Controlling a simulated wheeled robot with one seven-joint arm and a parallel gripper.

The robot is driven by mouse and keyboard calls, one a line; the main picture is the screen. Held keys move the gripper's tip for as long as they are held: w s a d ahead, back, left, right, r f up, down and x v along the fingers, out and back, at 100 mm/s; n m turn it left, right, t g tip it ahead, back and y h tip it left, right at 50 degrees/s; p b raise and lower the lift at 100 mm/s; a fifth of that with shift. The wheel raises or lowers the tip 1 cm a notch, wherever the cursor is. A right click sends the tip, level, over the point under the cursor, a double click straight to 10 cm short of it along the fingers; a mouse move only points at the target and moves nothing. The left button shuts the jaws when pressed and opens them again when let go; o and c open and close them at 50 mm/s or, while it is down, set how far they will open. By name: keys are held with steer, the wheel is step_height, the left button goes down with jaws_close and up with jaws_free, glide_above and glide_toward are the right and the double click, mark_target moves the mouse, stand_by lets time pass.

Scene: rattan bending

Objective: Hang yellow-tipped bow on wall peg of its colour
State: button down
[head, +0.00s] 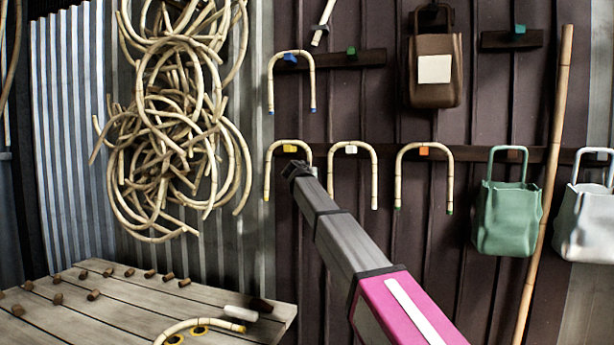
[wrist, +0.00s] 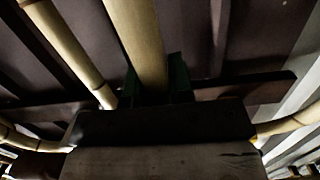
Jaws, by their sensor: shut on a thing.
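A bow (head: 286,143) arches over the yellow wall peg (head: 290,149) in the head view. Its left leg hangs down to a tip (head: 266,197) that looks yellowish but is small. My gripper (head: 296,170) is at the wall just below this arch, near its right leg, whose lower end is hidden behind it. In the wrist view a pale cane (wrist: 138,40) runs down between my dark fingers (wrist: 157,85), and they are shut on it. I cannot tell whether the arch rests on the peg or is just in front of it.
Other bows hang on the blue peg (head: 290,58), the white peg (head: 351,149) and the orange peg (head: 424,151). A curved cane (head: 190,325) with a yellow-orange end lies on the slatted table (head: 150,310). Bags and a tall pole (head: 545,180) are at right.

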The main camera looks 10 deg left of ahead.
stand_by(0.3)
steer(key=c, duration=0.9)
jaws_free()
steer(key=shift+s, duration=0.1)
steer(key=s, duration=0.3)
steer(key=s+r, duration=0.1)
steer(key=s, duration=0.3)
steer(key=s+a, duration=0.1)
steer(key=s, duration=0.2)
steer(key=shift+s+r, duration=0.25)
steer(key=shift+r, duration=0.05)
steer(key=shift+s, duration=0.1)
steer(key=shift+s+a, duration=0.15)
steer(key=shift+s, duration=1.3)
steer(key=shift+s+a, duration=0.15)
steer(key=shift+s, duration=1.35)
steer(key=shift+s+a, duration=0.15)
steer(key=shift+s, duration=1.3)
